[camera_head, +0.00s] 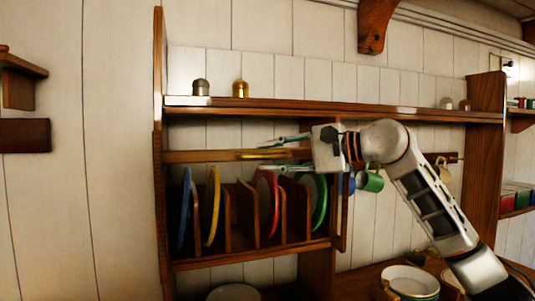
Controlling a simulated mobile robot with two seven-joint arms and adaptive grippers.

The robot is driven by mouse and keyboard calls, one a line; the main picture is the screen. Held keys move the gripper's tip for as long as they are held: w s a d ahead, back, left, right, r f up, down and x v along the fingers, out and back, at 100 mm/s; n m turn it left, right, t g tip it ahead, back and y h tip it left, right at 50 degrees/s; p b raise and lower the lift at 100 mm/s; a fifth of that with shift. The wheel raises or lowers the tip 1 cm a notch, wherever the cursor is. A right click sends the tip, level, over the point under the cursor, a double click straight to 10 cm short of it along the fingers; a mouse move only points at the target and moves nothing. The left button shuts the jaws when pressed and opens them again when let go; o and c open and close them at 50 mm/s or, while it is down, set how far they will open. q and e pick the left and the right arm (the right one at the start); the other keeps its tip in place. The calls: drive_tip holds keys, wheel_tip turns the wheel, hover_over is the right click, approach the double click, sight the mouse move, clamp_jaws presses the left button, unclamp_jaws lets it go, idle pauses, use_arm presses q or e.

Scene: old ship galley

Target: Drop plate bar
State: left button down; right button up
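The plate bar (205,156) is a wooden rail with a brass piece near its middle. It runs level across the front of the plate rack (245,248), above the plates. My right gripper (262,157) reaches in from the right, its fingers pointing left. Its fingers are apart, one above and one below the bar's line in the picture. I cannot tell whether they touch the bar. The gripper body hides the bar's right end. My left gripper is out of view.
Blue (185,210), yellow (212,206), red (267,203) and green (319,203) plates stand upright between dividers. A shelf (330,108) runs above, with small shakers. A green mug (370,180) hangs beside my wrist. Stacked plates (410,281) sit on the counter below.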

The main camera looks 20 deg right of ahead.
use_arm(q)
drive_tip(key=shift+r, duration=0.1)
use_arm(e)
drive_tip(key=shift+w+a+f, duration=0.1)
drive_tip(key=shift+w+a, duration=0.25)
clamp_jaws()
drive_tip(key=shift+f, duration=0.1)
